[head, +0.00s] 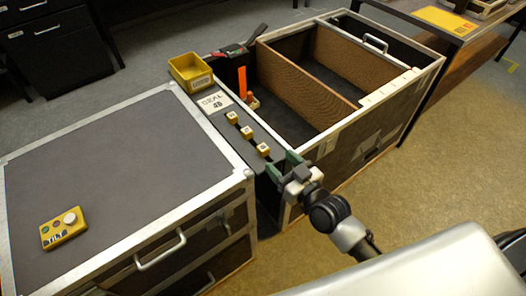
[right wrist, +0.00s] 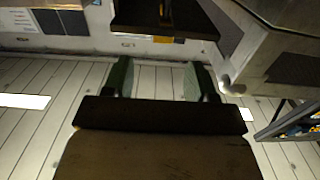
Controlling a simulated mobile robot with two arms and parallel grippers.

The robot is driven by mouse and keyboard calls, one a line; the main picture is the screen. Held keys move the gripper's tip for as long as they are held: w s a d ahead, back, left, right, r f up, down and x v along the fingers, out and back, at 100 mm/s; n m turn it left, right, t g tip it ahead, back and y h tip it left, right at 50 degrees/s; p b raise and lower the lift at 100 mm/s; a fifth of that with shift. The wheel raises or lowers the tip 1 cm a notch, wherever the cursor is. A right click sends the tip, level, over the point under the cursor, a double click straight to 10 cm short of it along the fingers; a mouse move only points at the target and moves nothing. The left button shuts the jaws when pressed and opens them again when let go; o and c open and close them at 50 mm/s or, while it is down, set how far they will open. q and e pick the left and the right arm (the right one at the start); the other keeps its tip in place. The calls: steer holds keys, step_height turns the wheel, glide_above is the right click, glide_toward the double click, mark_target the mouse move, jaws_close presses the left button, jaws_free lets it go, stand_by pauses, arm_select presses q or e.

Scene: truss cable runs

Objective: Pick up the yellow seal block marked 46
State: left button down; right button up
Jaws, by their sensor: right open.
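Three small yellow seal blocks stand in a slanting row on a dark narrow shelf (head: 222,122) between two cases. The far one (head: 232,117), the middle one (head: 247,132) and the near one (head: 263,149) have pale marked tops, too small to read. A white card (head: 214,102) beside the row reads SEAL with a number that looks like 46. My right gripper (head: 283,165) has its green fingers apart and empty, close to the near block at the shelf's near end. The right wrist view shows the open fingers (right wrist: 158,80) but no block. My left gripper is not in view.
A yellow bin (head: 191,72) stands at the shelf's far end. An open case (head: 341,128) with a brown divider (head: 308,93) lies right of the shelf. A closed grey-topped case (head: 115,165) at left carries a yellow button box (head: 62,229). An orange upright piece (head: 241,82) stands inside the open case.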

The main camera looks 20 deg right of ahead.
mark_target(266, 151)
steer(key=shift+x, duration=0.75)
steer(key=x, duration=0.3)
steer(key=f+x, duration=0.1)
steer(key=x, duration=0.1)
steer(key=shift+a+b, duration=0.15)
steer(key=shift+b, duration=0.2)
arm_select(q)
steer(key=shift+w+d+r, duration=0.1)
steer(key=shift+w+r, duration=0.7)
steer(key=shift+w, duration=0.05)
arm_select(e)
steer(key=c, duration=1)
steer(key=shift+r, duration=0.15)
